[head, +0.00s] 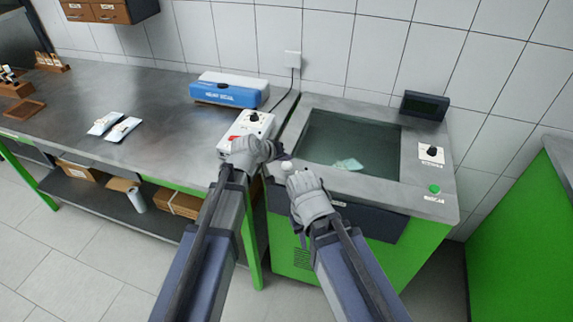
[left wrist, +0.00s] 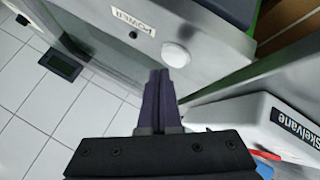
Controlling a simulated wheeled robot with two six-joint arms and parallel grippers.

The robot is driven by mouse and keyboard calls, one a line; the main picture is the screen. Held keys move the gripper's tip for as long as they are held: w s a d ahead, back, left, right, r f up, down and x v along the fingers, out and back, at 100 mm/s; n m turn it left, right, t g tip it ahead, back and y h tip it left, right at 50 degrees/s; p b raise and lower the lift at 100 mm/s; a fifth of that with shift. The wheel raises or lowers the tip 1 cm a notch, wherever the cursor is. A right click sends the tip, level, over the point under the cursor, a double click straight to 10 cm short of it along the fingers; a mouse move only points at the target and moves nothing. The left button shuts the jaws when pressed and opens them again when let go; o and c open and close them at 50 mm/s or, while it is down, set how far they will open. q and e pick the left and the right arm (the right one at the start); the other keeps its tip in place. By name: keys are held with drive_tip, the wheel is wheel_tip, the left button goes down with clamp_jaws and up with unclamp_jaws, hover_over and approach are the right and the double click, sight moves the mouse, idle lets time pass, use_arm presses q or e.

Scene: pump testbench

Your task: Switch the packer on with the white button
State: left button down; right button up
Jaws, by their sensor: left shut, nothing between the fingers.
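The packer (head: 378,205) is a grey-topped green machine with a dark glass window. Its round white button (head: 287,165) is at the front left corner of the top. In the left wrist view the white button (left wrist: 176,54) sits near a POWER label. My left gripper (head: 284,157) is shut and empty, its dark fingertips close beside the button. In the left wrist view the fingertips (left wrist: 160,73) point at the panel just short of the button in the picture; I cannot tell whether they touch. My right gripper (head: 302,180) is over the packer's front edge; its fingers are not clear.
A white device with a knob (head: 254,119) stands left of the packer, beside my left gripper. A blue and white box (head: 226,91) is behind it. The packer also has a green button (head: 435,188), a knob (head: 431,151) and a dark display (head: 425,105).

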sight(285, 167)
use_arm(q)
drive_tip(key=shift+f, duration=0.4)
drive_tip(key=shift+f+b, duration=0.4)
drive_tip(key=shift+b, duration=0.25)
drive_tip(key=shift+r, duration=0.1)
idle(0.3)
drive_tip(key=shift+r+p, duration=0.8)
drive_tip(key=shift+p, duration=0.05)
wheel_tip(285, 167, up, 6)
drive_tip(key=p, duration=0.6)
idle(2.1)
